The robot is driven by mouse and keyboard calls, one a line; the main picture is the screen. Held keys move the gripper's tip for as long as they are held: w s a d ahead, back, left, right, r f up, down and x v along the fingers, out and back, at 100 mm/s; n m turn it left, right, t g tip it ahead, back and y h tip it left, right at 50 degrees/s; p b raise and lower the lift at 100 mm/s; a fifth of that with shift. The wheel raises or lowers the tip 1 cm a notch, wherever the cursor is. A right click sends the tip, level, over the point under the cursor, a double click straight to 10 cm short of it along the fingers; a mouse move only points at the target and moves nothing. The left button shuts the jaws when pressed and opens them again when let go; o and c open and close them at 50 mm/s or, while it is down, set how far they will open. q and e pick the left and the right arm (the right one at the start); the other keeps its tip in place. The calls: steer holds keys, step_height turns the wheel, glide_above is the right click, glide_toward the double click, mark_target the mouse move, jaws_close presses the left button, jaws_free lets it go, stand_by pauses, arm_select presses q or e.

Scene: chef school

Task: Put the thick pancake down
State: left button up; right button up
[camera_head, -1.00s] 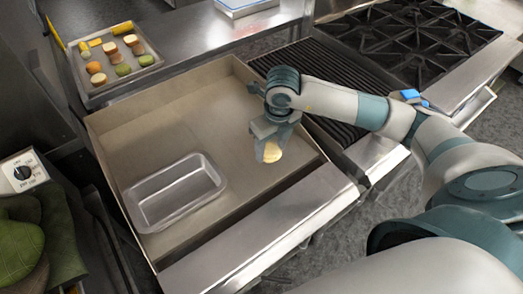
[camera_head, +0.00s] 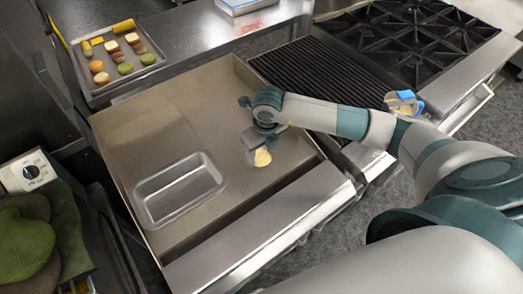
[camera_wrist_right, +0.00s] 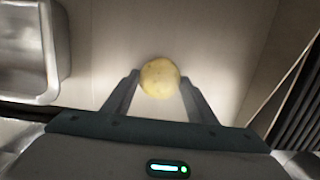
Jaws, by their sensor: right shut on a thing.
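The thick pancake (camera_head: 262,157) is pale yellow and round. It is between the fingertips of my right gripper (camera_head: 257,143), over the right part of the flat griddle (camera_head: 160,115). In the right wrist view the pancake (camera_wrist_right: 160,78) sits between the two fingers of the right gripper (camera_wrist_right: 160,84), with the pale griddle surface behind it. I cannot tell whether its underside touches the griddle. My left gripper is not in view.
A rectangular metal pan (camera_head: 178,188) stands on the griddle, left of the gripper. The griddle has raised walls. A ribbed grill (camera_head: 325,85) and a burner stove (camera_head: 410,40) lie to the right. A tray (camera_head: 150,70) of several food pieces is at the back left.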

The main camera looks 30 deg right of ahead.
steer(key=shift+f, duration=0.2)
steer(key=shift+f, duration=0.15)
steer(key=o, duration=1.1)
